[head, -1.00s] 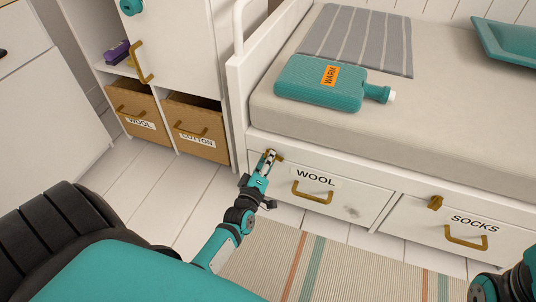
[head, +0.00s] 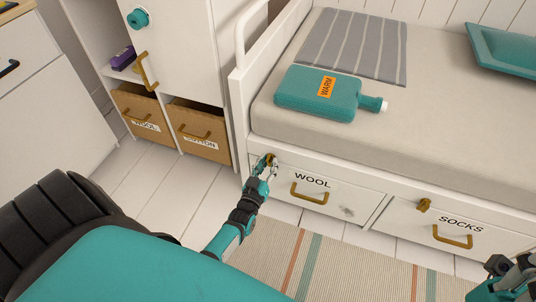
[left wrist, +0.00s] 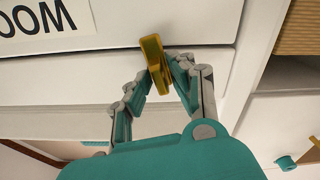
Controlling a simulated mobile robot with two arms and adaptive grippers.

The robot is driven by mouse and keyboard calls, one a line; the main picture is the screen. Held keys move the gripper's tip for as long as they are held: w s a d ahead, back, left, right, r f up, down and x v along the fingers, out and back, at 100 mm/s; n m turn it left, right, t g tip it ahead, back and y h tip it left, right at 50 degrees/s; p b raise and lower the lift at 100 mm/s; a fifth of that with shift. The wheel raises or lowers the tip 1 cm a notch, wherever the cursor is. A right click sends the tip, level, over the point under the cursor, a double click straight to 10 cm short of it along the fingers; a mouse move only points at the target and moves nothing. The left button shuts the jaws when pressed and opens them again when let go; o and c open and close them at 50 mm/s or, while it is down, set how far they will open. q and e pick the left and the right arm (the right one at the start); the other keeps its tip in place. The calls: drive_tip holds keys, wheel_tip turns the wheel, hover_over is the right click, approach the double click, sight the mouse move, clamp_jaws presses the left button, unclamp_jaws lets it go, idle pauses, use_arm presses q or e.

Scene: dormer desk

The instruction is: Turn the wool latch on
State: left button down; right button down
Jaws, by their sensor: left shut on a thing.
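The wool latch (head: 270,158) is a small brass piece at the upper left of the white drawer front (head: 345,200) labelled WOOL, under the bed. In the left wrist view the latch (left wrist: 152,50) stands out from the frame above the drawer gap, slightly tilted. My left gripper (head: 264,168) is at the latch, its fingers closed on either side of the latch's lower part; the gripper also shows in the left wrist view (left wrist: 158,82). In the head view the fingers partly hide the latch. My right gripper (head: 512,272) is partly in view at the lower right corner.
The WOOL drawer has a brass handle (head: 309,194) right of the latch. A SOCKS drawer (head: 480,228) with its own latch (head: 424,204) is further right. The white cabinet (head: 190,50) stands left of the bed. A striped rug (head: 320,262) lies in front.

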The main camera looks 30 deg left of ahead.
use_arm(q)
drive_tip(key=shift+m+p, duration=0.35)
drive_tip(key=shift+m, duration=1.25)
drive_tip(key=c, duration=1.4)
unclamp_jaws()
drive_tip(key=shift+o, duration=0.2)
drive_tip(key=v, duration=1.2)
drive_tip(key=shift+f, duration=0.1)
